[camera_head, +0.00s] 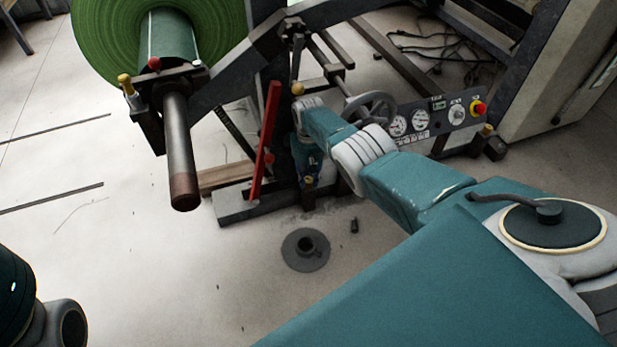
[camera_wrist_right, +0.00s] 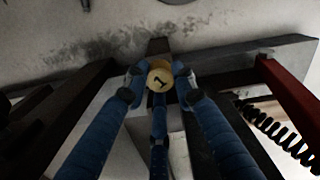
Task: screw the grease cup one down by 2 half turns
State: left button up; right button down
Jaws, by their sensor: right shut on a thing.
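Grease cup one, a small yellow round cap marked "1", shows in the right wrist view (camera_wrist_right: 159,79). It sits between the fingertips of my right gripper (camera_wrist_right: 160,84), which is shut on it. In the head view my right gripper (camera_head: 308,178) points down low beside the dark machine frame, and a small bit of yellow shows at its tips. The lower part of the cup and its seat are hidden. Part of my left arm shows at the lower left of the head view, but its gripper is out of view.
A red lever (camera_head: 264,142) stands just left of my right gripper. A handwheel (camera_head: 371,110) and a control panel (camera_head: 440,122) are to its right. A shaft (camera_head: 179,145) sticks out from the green roll (camera_head: 104,34). A dark round base (camera_head: 305,262) lies on the otherwise largely clear floor.

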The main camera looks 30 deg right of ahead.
aim_at(308, 179)
jog(key=shift+a, duration=0.1)
dwell(0.3)
jog(key=c, duration=1.4)
grip_release()
jog(key=shift+r, duration=0.1)
jog(key=shift+w+r, duration=0.1)
jog(key=shift+r, duration=0.45)
notch_tip(308, 179, up, 11)
jog(key=shift+f, duration=0.15)
